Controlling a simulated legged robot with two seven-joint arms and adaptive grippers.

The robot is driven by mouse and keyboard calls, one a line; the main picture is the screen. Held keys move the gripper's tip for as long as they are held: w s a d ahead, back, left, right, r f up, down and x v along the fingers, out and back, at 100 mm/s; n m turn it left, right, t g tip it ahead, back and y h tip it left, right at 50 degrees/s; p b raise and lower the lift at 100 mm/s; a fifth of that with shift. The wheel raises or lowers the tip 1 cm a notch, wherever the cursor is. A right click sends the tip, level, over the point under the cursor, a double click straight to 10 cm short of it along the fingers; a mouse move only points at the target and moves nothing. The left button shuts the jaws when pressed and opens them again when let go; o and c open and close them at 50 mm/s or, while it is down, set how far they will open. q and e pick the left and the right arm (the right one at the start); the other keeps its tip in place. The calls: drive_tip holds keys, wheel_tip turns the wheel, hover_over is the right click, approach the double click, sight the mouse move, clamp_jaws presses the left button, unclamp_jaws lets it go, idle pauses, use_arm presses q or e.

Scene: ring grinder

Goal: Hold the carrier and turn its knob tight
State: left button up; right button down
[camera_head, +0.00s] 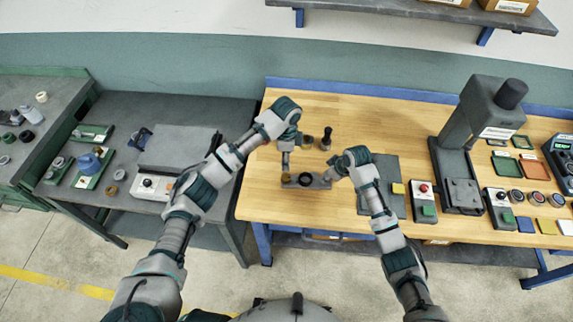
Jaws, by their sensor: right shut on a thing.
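The carrier (318,183), a small grey bar-like piece with a dark round part (305,179) in its middle, is on the wooden workbench. My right gripper (329,176) reaches in from the right and is shut on the carrier's right end. My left gripper (286,168) points down from above at the carrier's left end, where a small brass-coloured part, probably the knob, shows. The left fingers are too small to tell whether they are open or shut, or whether they touch the knob.
Behind the carrier stand a dark upright tool (326,138) and a small brownish cup (308,142). A grey mat (394,172) lies right of it, under my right arm. Farther right are a button box (423,202) and a tall grey press (470,130). The bench front left of the carrier is clear.

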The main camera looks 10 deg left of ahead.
use_arm(q)
drive_tip(key=shift+r, duration=0.4)
use_arm(e)
drive_tip(key=shift+s+a, duration=0.4)
drive_tip(key=shift+s, duration=0.3)
drive_tip(key=shift+s+a, duration=0.35)
drive_tip(key=shift+s, duration=0.3)
drive_tip(key=c, duration=0.8)
unclamp_jaws()
drive_tip(key=shift+c, duration=0.2)
